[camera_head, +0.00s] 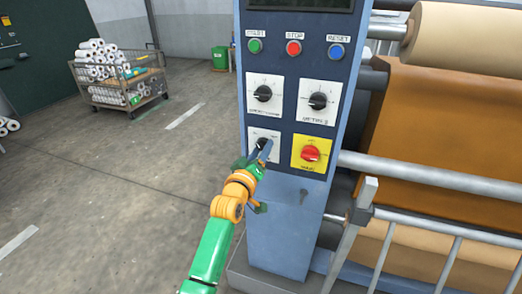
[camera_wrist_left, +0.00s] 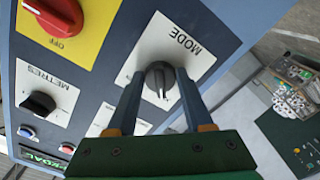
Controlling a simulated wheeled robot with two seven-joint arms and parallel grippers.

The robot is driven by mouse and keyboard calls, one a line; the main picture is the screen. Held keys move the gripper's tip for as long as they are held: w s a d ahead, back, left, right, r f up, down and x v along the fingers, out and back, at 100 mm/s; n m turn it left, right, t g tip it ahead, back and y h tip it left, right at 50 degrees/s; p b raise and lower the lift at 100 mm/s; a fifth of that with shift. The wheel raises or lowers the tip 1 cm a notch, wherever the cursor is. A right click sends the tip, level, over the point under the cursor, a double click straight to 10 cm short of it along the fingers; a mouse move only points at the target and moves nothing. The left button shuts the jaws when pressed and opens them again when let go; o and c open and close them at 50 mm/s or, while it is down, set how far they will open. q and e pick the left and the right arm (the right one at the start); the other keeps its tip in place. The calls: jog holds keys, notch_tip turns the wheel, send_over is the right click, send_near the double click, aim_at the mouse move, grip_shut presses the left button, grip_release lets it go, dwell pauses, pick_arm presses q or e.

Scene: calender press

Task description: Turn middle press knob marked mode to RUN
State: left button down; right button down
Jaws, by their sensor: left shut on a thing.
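The mode knob (camera_wrist_left: 159,78) is a dark round knob on a white plate marked MODE (camera_wrist_left: 172,42) in the left wrist view. In the head view the plate (camera_head: 254,134) is at the lower left of the press panel, and the knob is partly covered by my gripper. My left gripper (camera_wrist_left: 161,85) has its two blue-grey fingers on either side of the knob, shut on it; it also shows in the head view (camera_head: 262,152). The knob's pointer and the plate's setting labels are too small or hidden to read. My right gripper is not in view.
A red knob on a yellow plate (camera_head: 311,154) sits right of the mode plate. Two black knobs (camera_head: 263,93) (camera_head: 318,101) are above, with green, red and blue buttons higher up. Rollers and rails (camera_head: 440,180) are at right. Open floor (camera_head: 130,190) lies left, with a cart (camera_head: 118,84) behind.

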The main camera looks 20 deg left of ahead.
pick_arm(q)
jog(key=m+p, duration=0.1)
jog(key=m, duration=0.2)
jog(key=shift+a, duration=0.1)
jog(key=m+p, duration=0.1)
jog(key=m, duration=0.3)
jog(key=shift+f+m+p, duration=0.1)
jog(key=shift+m+p, duration=0.2)
jog(key=shift+m, duration=0.1)
jog(key=shift+a+m+p, duration=0.2)
jog(key=shift+m+p, duration=0.3)
jog(key=shift+m, duration=4)
jog(key=shift+c, duration=1.6)
grip_release()
